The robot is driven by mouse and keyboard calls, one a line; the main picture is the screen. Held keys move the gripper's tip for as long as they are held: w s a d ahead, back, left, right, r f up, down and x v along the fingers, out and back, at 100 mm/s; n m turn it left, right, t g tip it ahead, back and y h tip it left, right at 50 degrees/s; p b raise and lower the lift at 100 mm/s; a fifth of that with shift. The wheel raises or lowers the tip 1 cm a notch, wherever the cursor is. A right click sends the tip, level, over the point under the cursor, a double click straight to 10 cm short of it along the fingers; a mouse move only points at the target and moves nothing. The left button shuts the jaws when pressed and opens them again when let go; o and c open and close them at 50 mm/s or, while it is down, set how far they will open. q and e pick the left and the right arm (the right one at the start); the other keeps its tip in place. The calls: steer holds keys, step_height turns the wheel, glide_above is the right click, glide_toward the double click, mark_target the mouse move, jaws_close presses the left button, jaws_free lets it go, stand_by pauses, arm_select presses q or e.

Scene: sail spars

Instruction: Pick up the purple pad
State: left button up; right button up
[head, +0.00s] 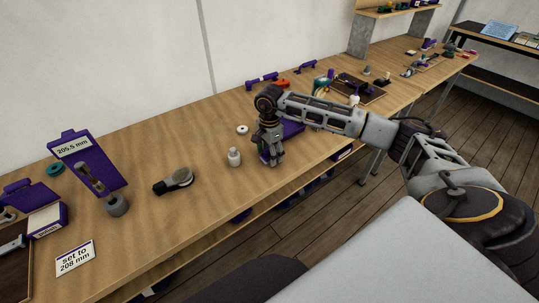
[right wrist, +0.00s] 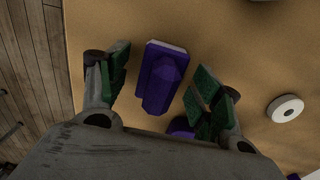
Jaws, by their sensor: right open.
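The purple pad (right wrist: 158,82) is a purple block with a raised ridge and a pale edge. In the right wrist view it lies on the wooden bench between the two green-padded fingers of my right gripper (right wrist: 162,72), with a gap on each side. In the head view my right gripper (head: 271,159) points down near the bench's front edge, and only a bit of the pad (head: 264,156) shows by its fingers; the rest is hidden. The gripper is open and holds nothing. My left gripper is not in view.
A grey and black tool (head: 174,181) lies left. A purple stand marked 205.5 mm (head: 88,160) is farther left.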

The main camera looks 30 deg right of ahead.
steer(key=shift+c, duration=0.2)
steer(key=c, duration=1.1)
steer(key=shift+o, duration=0.2)
steer(key=shift+r, duration=0.1)
steer(key=shift+r+b, duration=0.5)
steer(key=shift+r, duration=4.4)
steer(key=o, duration=0.5)
steer(key=c, duration=0.4)
